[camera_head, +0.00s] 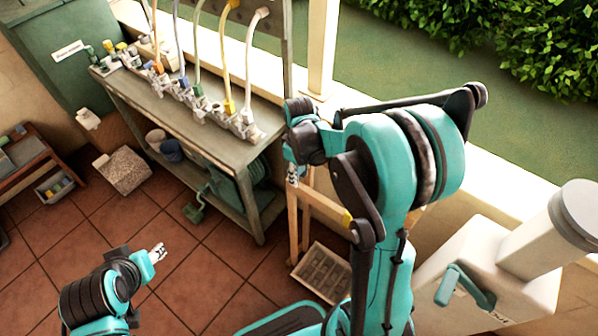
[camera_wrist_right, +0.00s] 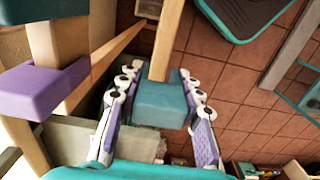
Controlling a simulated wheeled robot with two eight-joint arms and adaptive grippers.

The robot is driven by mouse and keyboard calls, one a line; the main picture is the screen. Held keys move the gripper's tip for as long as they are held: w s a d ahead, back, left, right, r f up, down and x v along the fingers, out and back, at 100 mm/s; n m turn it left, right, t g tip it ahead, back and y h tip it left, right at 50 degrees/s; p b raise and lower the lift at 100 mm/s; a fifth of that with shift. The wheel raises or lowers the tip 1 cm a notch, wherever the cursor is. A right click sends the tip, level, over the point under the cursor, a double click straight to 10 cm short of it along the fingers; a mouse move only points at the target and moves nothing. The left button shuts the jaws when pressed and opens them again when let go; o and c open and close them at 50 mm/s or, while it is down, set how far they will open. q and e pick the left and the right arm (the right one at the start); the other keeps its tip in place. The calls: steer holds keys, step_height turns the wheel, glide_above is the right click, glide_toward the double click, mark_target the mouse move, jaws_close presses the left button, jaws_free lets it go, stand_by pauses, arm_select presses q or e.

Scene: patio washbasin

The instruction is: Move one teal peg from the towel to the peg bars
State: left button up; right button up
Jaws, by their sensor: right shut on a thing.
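The teal peg (camera_wrist_right: 160,103) is a block between the purple-padded fingers of my right gripper (camera_wrist_right: 160,125), which is shut on it. It sits against the end of a wooden bar of the peg bars (camera_wrist_right: 166,40); I cannot tell whether it is clipped around the bar. A purple peg (camera_wrist_right: 38,91) sits on another bar at the left. In the head view my right gripper (camera_head: 292,178) points down at the wooden peg bars (camera_head: 325,205), and a yellow peg (camera_head: 347,217) is on a bar. My left gripper (camera_head: 157,253) is over the floor; its fingers are too small to judge. I cannot make out the towel.
A bench (camera_head: 180,105) with several taps and hoses stands behind, left of the peg bars. A grey compartment tray (camera_head: 322,272) lies on the floor below the bars. A white bin-like unit (camera_head: 500,280) stands at right. Tiled floor is clear at centre left.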

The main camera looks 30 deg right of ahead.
steer(key=shift+f+b, duration=2.25)
steer(key=shift+f, duration=0.9)
steer(key=o, duration=0.9)
step_height(320, 180, up, 8)
steer(key=p, duration=0.6)
steer(key=shift+r, duration=0.1)
